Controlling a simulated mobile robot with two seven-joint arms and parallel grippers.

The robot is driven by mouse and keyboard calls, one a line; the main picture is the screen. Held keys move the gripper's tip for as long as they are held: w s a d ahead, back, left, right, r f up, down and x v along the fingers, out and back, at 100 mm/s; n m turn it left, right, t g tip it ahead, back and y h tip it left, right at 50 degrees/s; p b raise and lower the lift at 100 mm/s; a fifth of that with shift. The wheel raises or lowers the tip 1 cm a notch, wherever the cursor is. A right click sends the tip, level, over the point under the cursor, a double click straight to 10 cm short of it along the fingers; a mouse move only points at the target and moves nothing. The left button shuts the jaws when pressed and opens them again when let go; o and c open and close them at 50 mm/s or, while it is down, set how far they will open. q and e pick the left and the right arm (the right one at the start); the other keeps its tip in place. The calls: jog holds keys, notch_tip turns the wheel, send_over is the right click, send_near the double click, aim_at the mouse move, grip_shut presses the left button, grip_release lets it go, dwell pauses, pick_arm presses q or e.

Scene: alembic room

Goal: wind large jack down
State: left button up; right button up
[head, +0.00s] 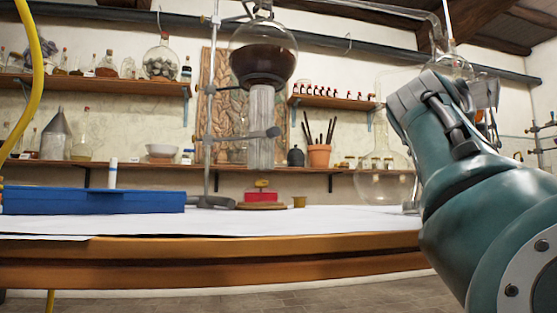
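No thing in the head view is clearly a large jack. A small red block (261,197) with a yellowish top sits on a round wooden base on the table, below a round flask of dark liquid (263,62) and its ribbed glass column (261,125). I cannot tell whether this block is part of a jack. My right arm rises at the right, and its gripper (485,95) is mostly hidden behind my wrist, high above the table's right end. Its fingers cannot be made out. My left gripper is not in view.
A metal stand (210,110) rises beside the flask. Large glassware (384,180) is partly behind my arm. The front tabletop is clear.

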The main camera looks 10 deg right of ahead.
jog(key=shift+a, duration=0.1)
jog(key=shift+f, duration=0.1)
jog(key=shift+c, duration=0.8)
jog(key=c, duration=1.2)
